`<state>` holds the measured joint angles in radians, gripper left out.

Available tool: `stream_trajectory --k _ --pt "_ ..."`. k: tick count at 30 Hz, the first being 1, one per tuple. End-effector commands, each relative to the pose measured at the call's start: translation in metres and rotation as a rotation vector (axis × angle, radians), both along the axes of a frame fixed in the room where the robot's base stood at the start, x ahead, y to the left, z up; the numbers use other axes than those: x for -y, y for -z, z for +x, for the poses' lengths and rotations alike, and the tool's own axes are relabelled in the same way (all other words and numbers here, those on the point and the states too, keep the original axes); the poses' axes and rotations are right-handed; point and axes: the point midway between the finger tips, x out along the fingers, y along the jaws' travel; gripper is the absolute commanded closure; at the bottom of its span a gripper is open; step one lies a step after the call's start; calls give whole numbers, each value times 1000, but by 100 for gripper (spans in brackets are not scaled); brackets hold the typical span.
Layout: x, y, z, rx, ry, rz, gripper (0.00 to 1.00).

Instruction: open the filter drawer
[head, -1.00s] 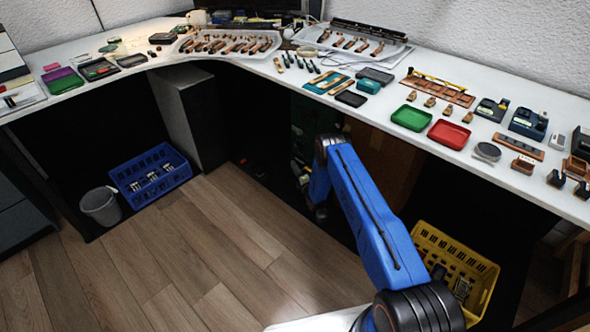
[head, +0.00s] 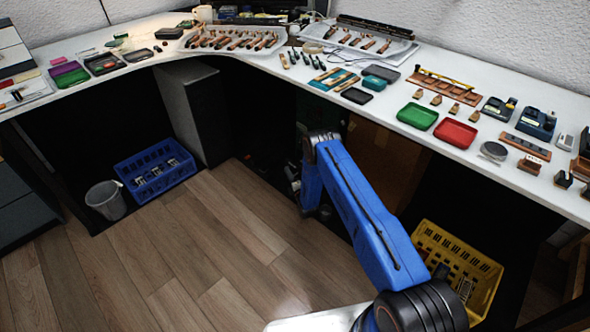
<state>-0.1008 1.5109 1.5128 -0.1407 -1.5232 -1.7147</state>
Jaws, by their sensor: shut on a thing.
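My blue arm reaches forward from the bottom of the head view, bends at a dark joint, and its front link drops toward the dark space under the worktop. My gripper is not visible; the end of the arm is lost behind its own link and in shadow. I cannot make out the filter drawer. A dark greenish unit (head: 309,112) stands under the worktop just behind the arm's bend, but it is too dim to tell whether it has a drawer.
The white worktop (head: 400,145) curves above, with a green tray (head: 417,116) and a red tray (head: 455,133) on it. A yellow crate (head: 425,240) stands right of my arm. A blue crate (head: 150,184) and a grey bin (head: 105,200) stand left. The wooden floor between is clear.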

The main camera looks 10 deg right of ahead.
Motion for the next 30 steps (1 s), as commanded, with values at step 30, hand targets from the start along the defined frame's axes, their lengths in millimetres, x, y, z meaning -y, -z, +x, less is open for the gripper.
stream_trajectory --k 30 --pt "-50 -2 -36 4 1 0 73"
